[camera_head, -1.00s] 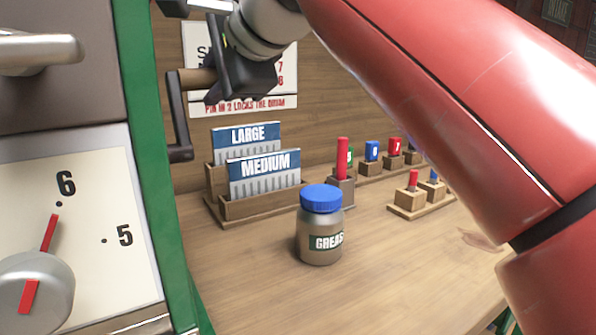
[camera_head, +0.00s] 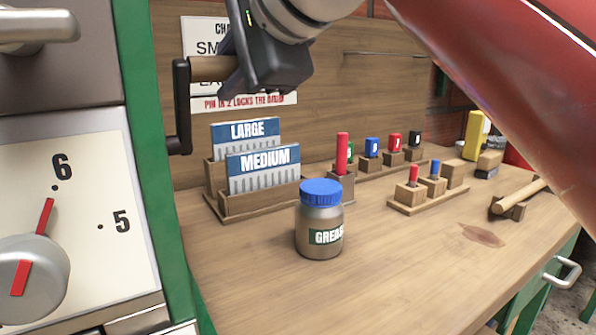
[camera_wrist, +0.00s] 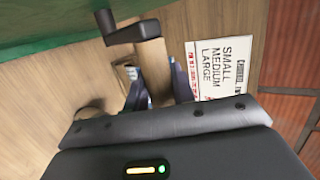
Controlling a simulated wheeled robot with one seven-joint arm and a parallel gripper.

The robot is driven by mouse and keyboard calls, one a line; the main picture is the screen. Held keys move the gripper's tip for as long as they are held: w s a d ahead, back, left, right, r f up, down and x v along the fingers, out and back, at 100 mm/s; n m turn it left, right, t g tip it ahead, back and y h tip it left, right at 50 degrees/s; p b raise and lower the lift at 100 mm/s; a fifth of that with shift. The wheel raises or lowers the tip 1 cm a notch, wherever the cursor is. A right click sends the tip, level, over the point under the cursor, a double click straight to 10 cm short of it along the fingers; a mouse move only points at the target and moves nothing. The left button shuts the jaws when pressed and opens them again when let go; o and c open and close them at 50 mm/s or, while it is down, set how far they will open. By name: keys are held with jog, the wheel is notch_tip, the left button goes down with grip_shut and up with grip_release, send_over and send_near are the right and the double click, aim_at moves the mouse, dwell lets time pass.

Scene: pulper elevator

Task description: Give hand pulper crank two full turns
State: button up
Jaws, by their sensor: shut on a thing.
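The crank is a dark metal arm (camera_head: 181,105) with a wooden handle (camera_head: 210,68), on the right side of the green-edged pulper (camera_head: 150,150). My gripper (camera_head: 240,65) is shut on the wooden handle from the right. In the head view the crank arm hangs down from the handle to its lower end beside the green edge. In the wrist view the wooden handle (camera_wrist: 152,70) lies between my two fingers, with the dark crank arm (camera_wrist: 125,32) beyond it. The fingertips are partly hidden by the gripper body and the handle.
A grease jar (camera_head: 320,220) with a blue lid stands on the bench (camera_head: 400,265). Plates marked LARGE (camera_head: 245,133) and MEDIUM (camera_head: 263,168) stand in wooden holders. Coloured pegs (camera_head: 372,147) stand farther back. A printed sign (camera_head: 200,35) hangs behind my gripper. A dial (camera_head: 35,265) faces left of the bench.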

jog(key=shift+s+d+f, duration=0.1)
jog(key=shift+s+f, duration=0.1)
jog(key=shift+f, duration=0.05)
jog(key=shift+s+d+f+b, duration=0.4)
jog(key=shift+s+f+b, duration=0.15)
jog(key=shift+s, duration=0.1)
jog(key=shift+s+d+f+b, duration=0.4)
jog(key=shift+s+f+b, duration=0.15)
jog(key=shift+s, duration=0.05)
jog(key=f+b, duration=0.1)
jog(key=s+f+b, duration=0.1)
jog(key=d+f+b, duration=0.1)
jog(key=shift+s+f, duration=0.1)
jog(key=shift+s, duration=0.2)
